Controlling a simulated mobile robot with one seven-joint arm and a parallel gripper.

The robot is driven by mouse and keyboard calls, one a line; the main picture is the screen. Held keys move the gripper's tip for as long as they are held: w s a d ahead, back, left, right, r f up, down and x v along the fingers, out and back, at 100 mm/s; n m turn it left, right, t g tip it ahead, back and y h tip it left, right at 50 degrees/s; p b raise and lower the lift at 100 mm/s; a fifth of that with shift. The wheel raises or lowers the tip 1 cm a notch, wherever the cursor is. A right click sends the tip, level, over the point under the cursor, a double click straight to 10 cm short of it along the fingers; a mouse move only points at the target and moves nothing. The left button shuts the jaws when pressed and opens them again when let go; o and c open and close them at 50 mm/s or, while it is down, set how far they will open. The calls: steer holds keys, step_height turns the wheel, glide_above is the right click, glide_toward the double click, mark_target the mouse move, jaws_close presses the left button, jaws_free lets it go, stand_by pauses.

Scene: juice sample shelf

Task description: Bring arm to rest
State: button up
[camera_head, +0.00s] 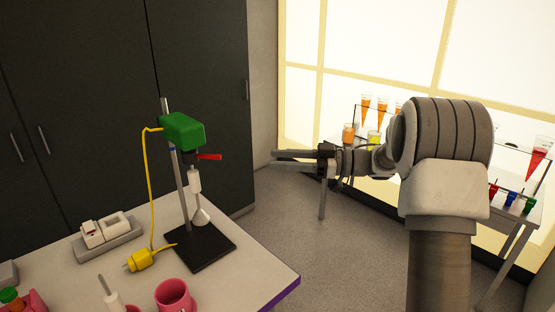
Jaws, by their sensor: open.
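My gripper (278,160) is at the middle of the head view, at the end of my arm, which rises at the right. Its two fingers point left and stand apart with nothing between them. It is in free air over the floor, between the bench at left and the shelf at right. My arm hides part of the shelf.
A bench (262,268) at lower left holds a stirrer stand with a green head (183,130), a yellow plug (142,260) and a pink cup (173,296). The shelf (508,178) at right holds juice samples. Dark cabinets (200,60) stand behind. Floor (320,255) shows between.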

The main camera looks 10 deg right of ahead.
steer(key=w+d+r+m+t+h, duration=0.1)
steer(key=w+r+m+t+h, duration=0.25)
steer(key=r+t, duration=0.25)
steer(key=w+d+r+m+t+h, duration=0.2)
steer(key=r+m+t+h, duration=0.1)
steer(key=r+t+h, duration=0.2)
steer(key=s+d+r+m+t+h, duration=0.1)
steer(key=s+d+r+m+h, duration=0.1)
steer(key=s+d+m+h, duration=0.6)
steer(key=s+a+f+g, duration=0.2)
steer(key=s+f, duration=0.3)
steer(key=s, duration=0.4)
steer(key=s+a+f+m+g, duration=0.1)
steer(key=s+f+g, duration=0.3)
steer(key=s, duration=0.6)
steer(key=s+a+f+m+g+h, duration=0.1)
steer(key=s+f+g, duration=0.3)
steer(key=s, duration=0.6)
step_height(320, 180, down, 2)
steer(key=shift+a+f, duration=0.25)
steer(key=shift+a, duration=0.55)
steer(key=shift+s+a, duration=0.1)
